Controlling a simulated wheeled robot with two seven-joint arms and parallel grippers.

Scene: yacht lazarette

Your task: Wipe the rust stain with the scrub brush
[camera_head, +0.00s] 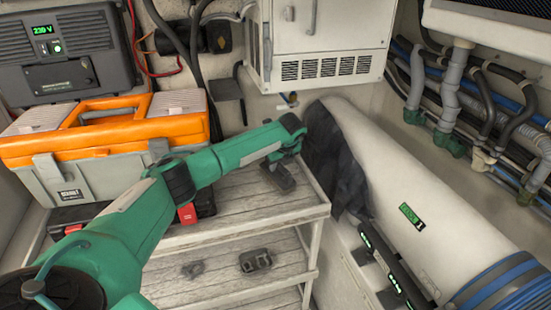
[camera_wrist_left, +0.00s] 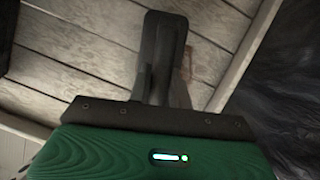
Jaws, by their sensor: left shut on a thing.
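My left gripper (camera_head: 279,176) reaches over the right part of the wooden slatted top shelf (camera_head: 235,210), pointing down. It is shut on a dark thing that I take to be the scrub brush (camera_wrist_left: 163,50); in the wrist view it is hard to tell apart from the dark fingers. The brush is low over the planks, but I cannot tell whether it touches them. A faint brownish patch (camera_wrist_left: 187,63), perhaps the rust stain, shows on the planks just right of it. In the head view the arm and gripper hide that spot. My right gripper is not in view.
An orange and grey toolbox (camera_head: 110,130) stands at the shelf's left, before a power station (camera_head: 65,50). A large white cylinder with a dark cloth (camera_head: 330,160) borders the right. A small dark object (camera_head: 256,260) lies on the lower shelf.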

